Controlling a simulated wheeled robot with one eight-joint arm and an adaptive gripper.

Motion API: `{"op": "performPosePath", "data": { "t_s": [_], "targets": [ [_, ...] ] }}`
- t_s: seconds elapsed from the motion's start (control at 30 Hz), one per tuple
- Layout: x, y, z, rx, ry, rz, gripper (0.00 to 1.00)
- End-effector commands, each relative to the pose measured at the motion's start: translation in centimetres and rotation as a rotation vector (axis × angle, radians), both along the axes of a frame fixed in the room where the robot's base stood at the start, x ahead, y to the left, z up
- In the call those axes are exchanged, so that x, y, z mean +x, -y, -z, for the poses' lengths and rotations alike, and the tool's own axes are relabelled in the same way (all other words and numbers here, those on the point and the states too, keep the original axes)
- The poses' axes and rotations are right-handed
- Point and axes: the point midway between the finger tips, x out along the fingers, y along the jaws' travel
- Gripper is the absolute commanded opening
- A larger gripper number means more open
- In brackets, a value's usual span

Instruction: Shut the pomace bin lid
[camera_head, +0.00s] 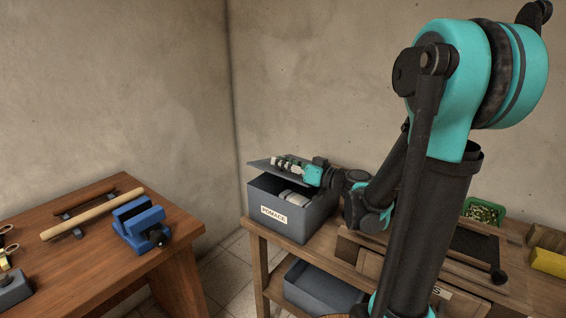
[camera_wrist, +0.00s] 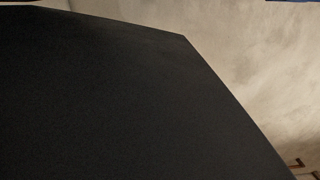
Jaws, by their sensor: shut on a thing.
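The grey pomace bin (camera_head: 292,233), labelled POMACE, stands on the left end of the wooden bench in the head view. Its grey lid (camera_head: 262,166) is partly raised and tilted, with a gap showing pale rounded things (camera_head: 293,197) inside. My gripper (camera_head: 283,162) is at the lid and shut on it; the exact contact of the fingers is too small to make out. In the wrist view a dark flat surface, apparently the lid (camera_wrist: 120,100), fills most of the picture, and the fingers do not show there.
The bench (camera_head: 262,252) has a green tray (camera_head: 484,212) and a yellow block (camera_head: 547,261) at right. A grey crate (camera_head: 312,290) sits below. A separate table (camera_head: 95,262) at left holds a blue vise (camera_head: 140,222) and a wooden rod (camera_head: 92,214). Walls stand close behind the bin.

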Motion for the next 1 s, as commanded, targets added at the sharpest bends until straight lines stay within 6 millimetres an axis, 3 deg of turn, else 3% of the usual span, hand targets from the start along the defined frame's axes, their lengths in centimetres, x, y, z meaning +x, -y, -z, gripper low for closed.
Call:
{"op": "performPosePath", "data": {
  "t_s": [0.03, 0.2, 0.57, 1.0],
  "targets": [
    [0.0, 0.0, 0.0, 0.0, -0.001, 0.001, 0.28],
    [0.0, 0.0, 0.0, 0.001, -0.001, 0.0, 0.47],
    [-0.2, 0.4, 0.0, 0.0, -0.001, 0.002, 0.47],
    [-4.0, 5.8, 0.0, 0.001, -0.001, 0.006, 0.47]
  ]
}}
